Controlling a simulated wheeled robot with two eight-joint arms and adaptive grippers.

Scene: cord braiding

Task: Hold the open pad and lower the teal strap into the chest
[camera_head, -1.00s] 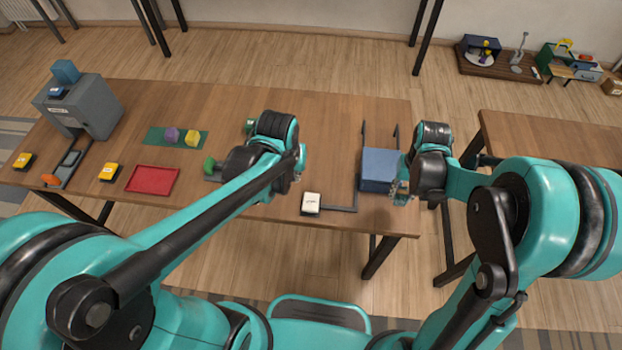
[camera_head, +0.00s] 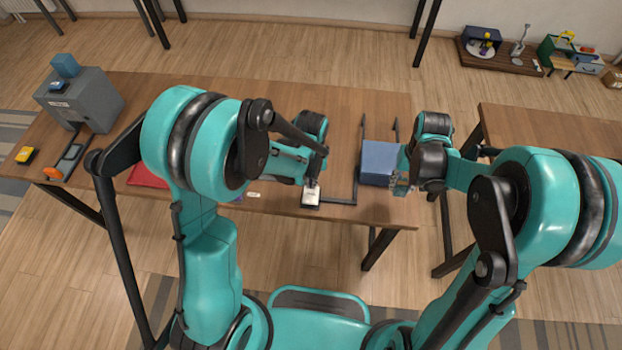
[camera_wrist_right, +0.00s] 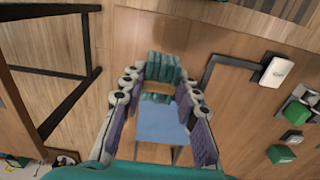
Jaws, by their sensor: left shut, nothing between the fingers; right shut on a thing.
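The blue chest (camera_head: 380,163) stands near the right end of the table between dark rails. The white open pad (camera_head: 310,198) lies left of it at the front edge, joined by a dark bracket; it also shows in the right wrist view (camera_wrist_right: 279,70). My left gripper (camera_head: 311,183) is shut and empty at the pad's far edge; I cannot tell if it touches. My right gripper (camera_head: 401,186) is at the chest's right side in the head view. In the wrist view it is shut on the teal strap (camera_wrist_right: 162,68), which looks folded. The chest's inside is not clear.
A grey machine (camera_head: 85,98) stands at the table's left end, beside a yellow pad (camera_head: 26,155). A red tray (camera_head: 147,177) is partly hidden by my left arm. A second table (camera_head: 545,125) stands to the right across a gap.

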